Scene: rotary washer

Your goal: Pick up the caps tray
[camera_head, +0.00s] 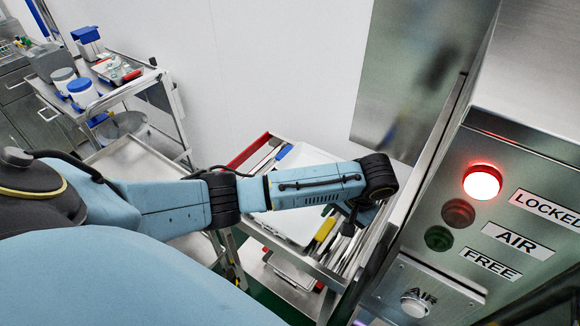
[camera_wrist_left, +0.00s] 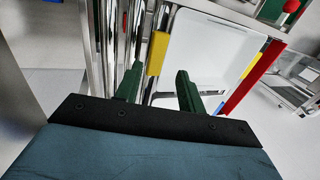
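What looks like the caps tray is a white tray (camera_head: 283,222) lying on a metal cart below my left arm. In the head view my arm and wrist hide part of the tray and most of the gripper. My right gripper is not in view.
The washer panel (camera_head: 440,240) with a lit red lamp (camera_head: 482,182) stands close on the right. Metal rails (camera_wrist_left: 112,40) run beside the tray. A second cart (camera_head: 130,150) with blue-lidded jars (camera_head: 83,92) stands at the back left.

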